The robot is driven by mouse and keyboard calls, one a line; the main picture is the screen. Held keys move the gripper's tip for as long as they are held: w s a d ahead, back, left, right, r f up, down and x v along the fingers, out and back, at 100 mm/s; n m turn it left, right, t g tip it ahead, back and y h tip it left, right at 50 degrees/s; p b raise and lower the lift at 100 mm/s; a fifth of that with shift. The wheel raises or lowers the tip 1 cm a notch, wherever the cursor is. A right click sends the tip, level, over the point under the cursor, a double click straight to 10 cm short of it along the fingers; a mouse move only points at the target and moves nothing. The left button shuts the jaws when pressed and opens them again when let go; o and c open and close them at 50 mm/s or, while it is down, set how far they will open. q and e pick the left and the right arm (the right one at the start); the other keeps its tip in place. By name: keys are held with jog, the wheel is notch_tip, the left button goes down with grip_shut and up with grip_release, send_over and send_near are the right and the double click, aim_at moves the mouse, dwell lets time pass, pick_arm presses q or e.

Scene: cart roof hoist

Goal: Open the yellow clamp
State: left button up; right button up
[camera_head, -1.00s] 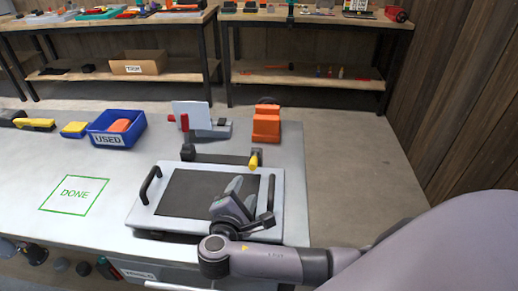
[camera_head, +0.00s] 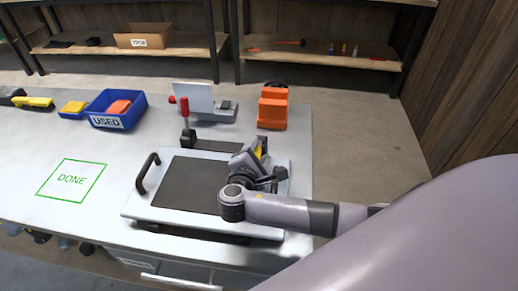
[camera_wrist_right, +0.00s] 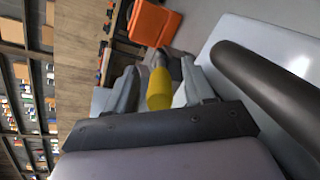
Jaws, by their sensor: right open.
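The yellow clamp (camera_head: 258,152) shows as a yellow handle at the back right of the grey panel (camera_head: 185,188), partly hidden by my right gripper (camera_head: 252,160). In the right wrist view the yellow handle (camera_wrist_right: 159,88) lies between the two fingers of my right gripper (camera_wrist_right: 157,92). The fingers are open, one on each side of it. I cannot tell whether either finger touches it. A red-handled clamp (camera_head: 185,112) stands upright at the panel's back left. My left gripper is not in view.
A black side handle (camera_head: 147,174) rises at the panel's left. Behind are an orange object (camera_head: 272,108), also in the wrist view (camera_wrist_right: 150,22), and a grey stand (camera_head: 222,112). A blue USED bin (camera_head: 104,121) sits at left. The DONE square (camera_head: 72,180) is clear.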

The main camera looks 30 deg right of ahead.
jog(key=shift+w+d+f, duration=0.2)
jog(key=shift+w+d, duration=0.25)
jog(key=shift+w, duration=0.05)
grip_shut()
